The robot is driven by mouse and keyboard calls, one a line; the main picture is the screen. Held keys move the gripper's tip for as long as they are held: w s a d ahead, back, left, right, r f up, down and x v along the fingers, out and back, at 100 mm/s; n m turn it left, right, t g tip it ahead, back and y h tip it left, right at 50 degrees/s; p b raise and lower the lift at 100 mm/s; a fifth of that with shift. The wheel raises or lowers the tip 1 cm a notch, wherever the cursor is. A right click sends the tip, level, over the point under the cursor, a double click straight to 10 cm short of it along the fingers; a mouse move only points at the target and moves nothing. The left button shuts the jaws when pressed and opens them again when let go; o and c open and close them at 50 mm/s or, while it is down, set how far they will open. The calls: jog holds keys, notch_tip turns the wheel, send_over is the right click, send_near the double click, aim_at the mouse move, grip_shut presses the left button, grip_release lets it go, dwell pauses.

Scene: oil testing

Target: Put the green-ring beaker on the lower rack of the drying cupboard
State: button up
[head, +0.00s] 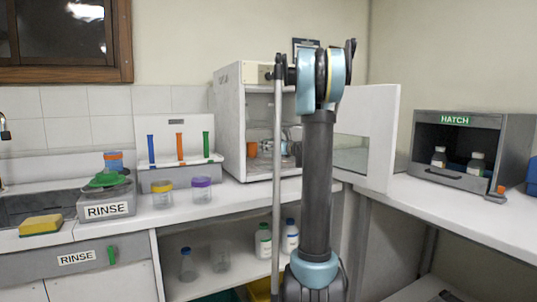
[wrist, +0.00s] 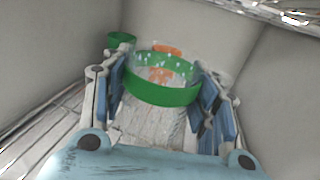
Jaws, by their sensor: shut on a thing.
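The green-ring beaker (wrist: 160,92) is clear with a broad green band and shows between my fingers in the wrist view. My gripper (wrist: 163,84) is shut on it from both sides. Gripper and beaker are inside the drying cupboard (head: 229,120), whose door (head: 381,140) stands open to the right. In the head view my arm hides most of the gripper and part of the cupboard's inside. Wire rack bars (wrist: 40,132) show at left in the wrist view; I cannot tell whether the beaker touches a rack.
An orange-marked vessel (head: 252,149) stands inside the cupboard at left. In the wrist view a green-rimmed thing (wrist: 121,39) is just beyond the left finger. The cupboard walls are close on both sides. Yellow-lidded (head: 162,194) and purple-lidded jars (head: 201,190) stand on the counter outside.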

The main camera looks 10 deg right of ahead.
jog(key=f, duration=0.3)
jog(key=shift+w, duration=0.25)
jog(key=shift+w+a+f, duration=0.1)
jog(key=shift+w+f, duration=0.05)
jog(key=shift+f, duration=0.05)
jog(key=shift+f, duration=0.1)
jog(key=o, duration=1.2)
jog(key=v, duration=1.2)
